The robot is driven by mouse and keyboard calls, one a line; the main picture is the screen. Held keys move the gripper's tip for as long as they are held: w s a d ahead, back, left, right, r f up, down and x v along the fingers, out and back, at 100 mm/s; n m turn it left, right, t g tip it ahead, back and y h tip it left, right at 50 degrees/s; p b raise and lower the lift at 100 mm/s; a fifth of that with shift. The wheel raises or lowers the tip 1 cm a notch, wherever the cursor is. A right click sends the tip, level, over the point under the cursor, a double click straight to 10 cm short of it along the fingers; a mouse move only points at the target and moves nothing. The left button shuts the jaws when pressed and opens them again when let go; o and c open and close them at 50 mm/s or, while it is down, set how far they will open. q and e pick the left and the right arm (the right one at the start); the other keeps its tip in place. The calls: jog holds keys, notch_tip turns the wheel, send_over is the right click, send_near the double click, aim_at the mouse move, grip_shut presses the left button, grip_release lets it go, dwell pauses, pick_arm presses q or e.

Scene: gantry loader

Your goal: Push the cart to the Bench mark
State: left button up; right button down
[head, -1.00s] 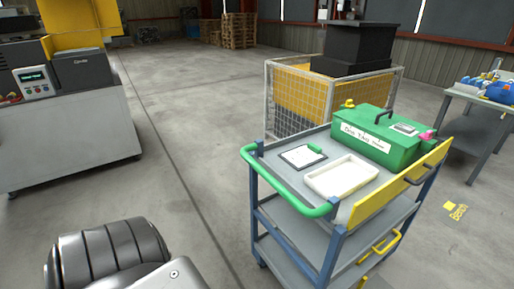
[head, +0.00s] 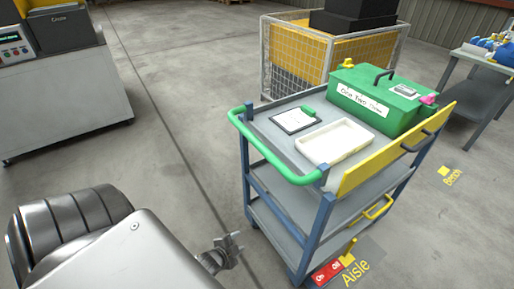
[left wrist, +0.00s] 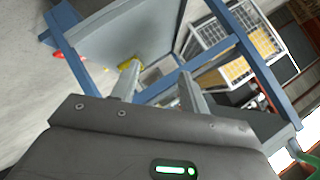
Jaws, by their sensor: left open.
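The cart (head: 268,184) has blue posts, grey shelves and a green push handle (head: 262,150) at its near left end. A red On/Off pedal (head: 327,272) sits low at its near corner; which side is pressed I cannot tell. The yellow Bench mark (head: 444,171) is on the floor right of the cart, apart from it. My left gripper (head: 236,246) is open and empty, low beside the cart's left end, below the handle. In the left wrist view its fingers (left wrist: 160,85) point toward the cart's blue frame and grey shelf (left wrist: 135,35). My right gripper is out of view.
A yellow Aisle mark (head: 348,260) lies at the cart's near side. The cart carries a green box (head: 365,105), a white tray (head: 335,143) and a clipboard (head: 295,121). A mesh cage (head: 295,68) stands behind it. A workbench (head: 478,98) is at right.

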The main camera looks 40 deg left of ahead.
pick_arm(q)
jog(key=w+a+r+m+t, duration=0.1)
jog(key=w+r+m+t, duration=0.1)
jog(key=r, duration=0.7)
jog(key=w+a+r+m+t, duration=0.1)
jog(key=w+r+t, duration=0.15)
jog(key=r, duration=0.65)
jog(key=m+t, duration=0.4)
jog(key=t, duration=0.1)
send_near(257, 144)
jog(key=shift+g, duration=0.35)
jog(key=w, duration=0.3)
jog(key=w+a+p, duration=0.1)
jog(key=w, duration=0.3)
jog(key=w+r, duration=0.1)
jog(key=w, duration=0.2)
jog(key=shift+w+a+r, duration=0.1)
jog(key=shift+w+a, duration=0.2)
jog(key=shift+a, duration=0.1)
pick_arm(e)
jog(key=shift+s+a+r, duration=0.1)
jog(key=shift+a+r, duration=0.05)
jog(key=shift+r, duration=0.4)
pick_arm(q)
jog(key=shift+c, duration=0.2)
grip_shut()
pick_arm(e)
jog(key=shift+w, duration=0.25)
